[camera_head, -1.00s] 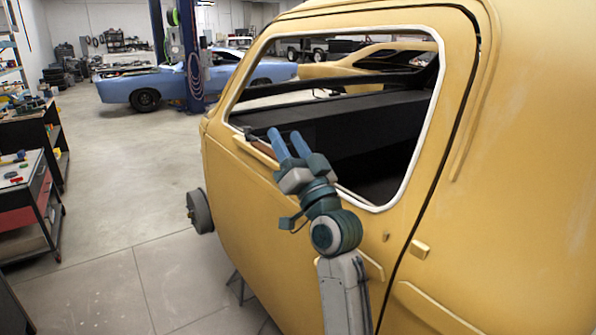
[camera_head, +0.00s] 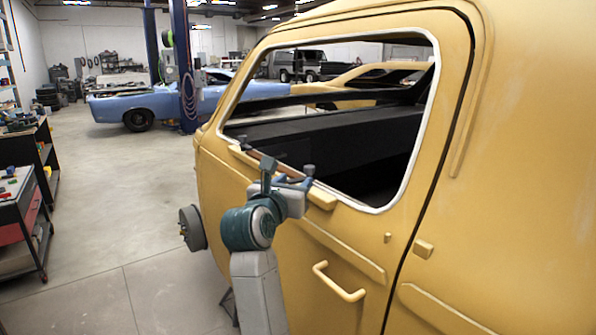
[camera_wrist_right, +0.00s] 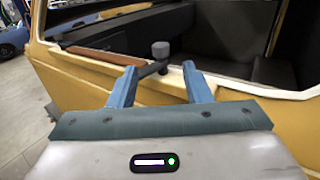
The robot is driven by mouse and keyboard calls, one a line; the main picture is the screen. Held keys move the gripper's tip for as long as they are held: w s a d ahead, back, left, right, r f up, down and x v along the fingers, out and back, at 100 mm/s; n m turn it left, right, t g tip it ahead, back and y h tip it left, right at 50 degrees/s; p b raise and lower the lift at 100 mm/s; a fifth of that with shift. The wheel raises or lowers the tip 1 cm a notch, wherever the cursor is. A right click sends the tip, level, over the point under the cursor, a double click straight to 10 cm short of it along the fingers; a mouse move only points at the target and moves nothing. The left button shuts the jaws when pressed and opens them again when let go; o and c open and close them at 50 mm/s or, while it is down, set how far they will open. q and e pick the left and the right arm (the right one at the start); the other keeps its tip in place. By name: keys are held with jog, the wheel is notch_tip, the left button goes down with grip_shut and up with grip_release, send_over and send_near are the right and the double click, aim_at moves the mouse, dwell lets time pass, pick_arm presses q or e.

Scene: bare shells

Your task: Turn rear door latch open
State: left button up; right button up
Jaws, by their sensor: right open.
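The yellow vehicle door (camera_head: 240,200) has a large white-edged opening without glass. In the right wrist view a dark latch-like part with a round grey knob (camera_wrist_right: 160,49) stands at the lower edge of the opening. My right gripper (camera_wrist_right: 160,78) is open, its two blue fingers to the left and right of this part. The part looks at or just beyond the fingertips; I cannot tell whether they touch it. In the head view my right gripper (camera_head: 284,177) is at the sill, partly hidden by its own wrist. My left gripper is not in view.
A yellow bar handle (camera_head: 340,283) sticks out of the door below the opening. A brown strip (camera_wrist_right: 97,55) lies along the sill left of the knob. A grey wheel-like disc (camera_head: 192,228) juts out at left. The concrete floor left of the vehicle is open.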

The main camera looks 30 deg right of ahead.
aim_at(308, 168)
jog(key=p+x, duration=0.4)
jog(key=x, duration=0.5)
jog(key=shift+w+d+r, duration=0.15)
jog(key=shift+d, duration=0.15)
jog(key=shift+w+d, duration=0.35)
jog(key=shift+d, duration=0.1)
jog(key=shift+p, duration=0.3)
jog(key=c, duration=1)
